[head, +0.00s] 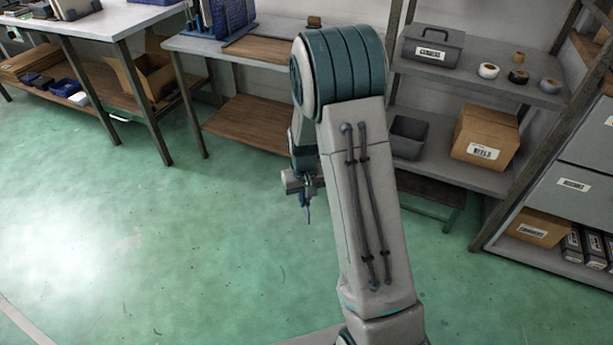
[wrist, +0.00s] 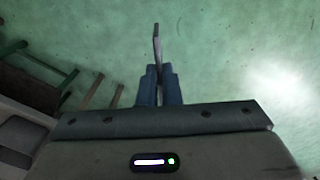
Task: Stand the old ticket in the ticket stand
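My gripper (wrist: 158,72) points down over the bare floor in the wrist view, its two blue fingers close together. They are shut on a thin, flat piece (wrist: 157,42), seen nearly edge-on, which sticks out past the fingertips; it appears to be the old ticket, though its face does not show. In the head view my gripper (head: 306,188) hangs left of my arm, well away from the tables. A blue rack (head: 222,18) with upright panels stands on the middle table and is cut by the top edge; I cannot tell whether it is the ticket stand.
The middle table (head: 190,42) carries a brown board (head: 262,50). A shelf to the right holds a grey toolbox (head: 433,46), tape rolls and a labelled carton (head: 485,137). Another table (head: 120,18) is at left. The green floor (head: 150,240) in front is clear. My arm hides part of the middle.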

